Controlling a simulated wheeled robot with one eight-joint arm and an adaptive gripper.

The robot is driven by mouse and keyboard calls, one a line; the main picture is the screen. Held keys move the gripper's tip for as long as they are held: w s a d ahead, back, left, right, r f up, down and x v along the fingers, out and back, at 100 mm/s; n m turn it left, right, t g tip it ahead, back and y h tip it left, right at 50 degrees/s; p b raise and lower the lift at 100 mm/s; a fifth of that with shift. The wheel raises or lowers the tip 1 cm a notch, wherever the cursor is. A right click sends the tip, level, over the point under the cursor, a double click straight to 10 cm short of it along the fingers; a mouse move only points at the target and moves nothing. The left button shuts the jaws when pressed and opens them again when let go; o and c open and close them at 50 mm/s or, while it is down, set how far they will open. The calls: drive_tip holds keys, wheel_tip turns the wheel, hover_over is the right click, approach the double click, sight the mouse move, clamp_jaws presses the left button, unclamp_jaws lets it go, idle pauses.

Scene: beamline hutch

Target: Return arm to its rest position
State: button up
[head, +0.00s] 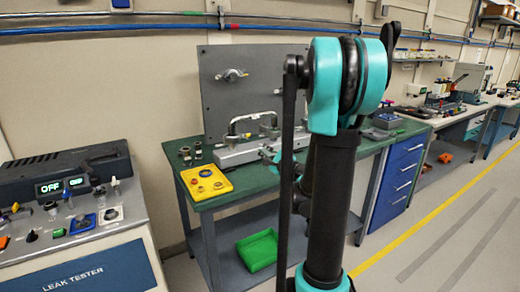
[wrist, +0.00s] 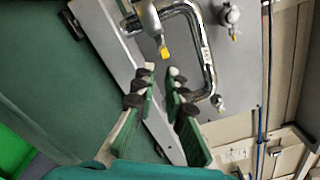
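My arm stands upright in the middle of the head view, dark with teal joints, and hides part of the bench behind it. My gripper shows in the wrist view (wrist: 161,75), with green fingers and dark round joints. Its fingertips are apart with nothing seen between them, so it is open. Beyond the tips is a metal fixture with a bent chrome handle (wrist: 207,60) and a small yellow-tipped part (wrist: 165,53). In the head view the gripper is mostly hidden behind the arm, near the fixture (head: 245,150). Whether the fingers touch the fixture I cannot tell.
The green-topped bench (head: 185,150) carries a grey upright panel (head: 270,85) and a yellow tray (head: 206,182) with small parts. A green bin (head: 257,250) lies on its lower shelf. A leak tester (head: 85,240) stands at left. Floor at right is open.

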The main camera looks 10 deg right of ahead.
drive_tip(key=s+a+f+n+g, duration=0.4)
drive_tip(key=s+a+f+n, duration=0.1)
drive_tip(key=s+n, duration=0.2)
drive_tip(key=s+a+f+n+g, duration=0.4)
drive_tip(key=s+a+f+n, duration=0.15)
drive_tip(key=s, duration=0.25)
drive_tip(key=s+d+f+n+g+h, duration=0.2)
drive_tip(key=s+d+f+n, duration=0.2)
drive_tip(key=s, duration=0.3)
drive_tip(key=s+d+f+n+g+h, duration=0.3)
drive_tip(key=s+d+f+n, duration=0.1)
drive_tip(key=s, duration=0.4)
drive_tip(key=shift+f+n+h, duration=0.3)
drive_tip(key=shift+f+n, duration=0.15)
drive_tip(key=shift+f, duration=0.05)
